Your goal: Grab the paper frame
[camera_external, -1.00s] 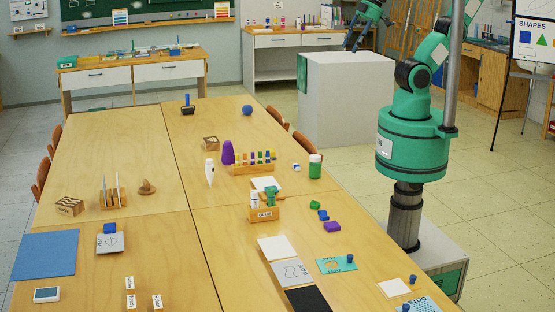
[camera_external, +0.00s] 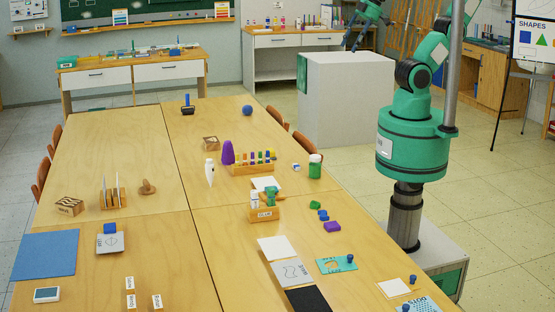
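No thing in view is clearly a paper frame. Flat pieces that could be it lie on the large wooden table (camera_external: 130,150): a teal card with pale cut-outs or marks and a blue knob (camera_external: 335,266), a grey sheet with a drawn outline (camera_external: 291,272), and a blue patterned piece (camera_external: 424,305) cut by the bottom edge. My gripper (camera_external: 352,46) is small, at the top, beside or above the pale grey plinth (camera_external: 345,100) and far from these pieces. I see nothing in it, but its finger opening is too small to judge.
White sheets (camera_external: 277,248), a black sheet (camera_external: 308,300), a glue caddy (camera_external: 264,214), a marker rack (camera_external: 255,168) and a purple block (camera_external: 332,227) crowd the table's right half. A blue mat (camera_external: 45,255) lies at left. Floor right of my base is clear.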

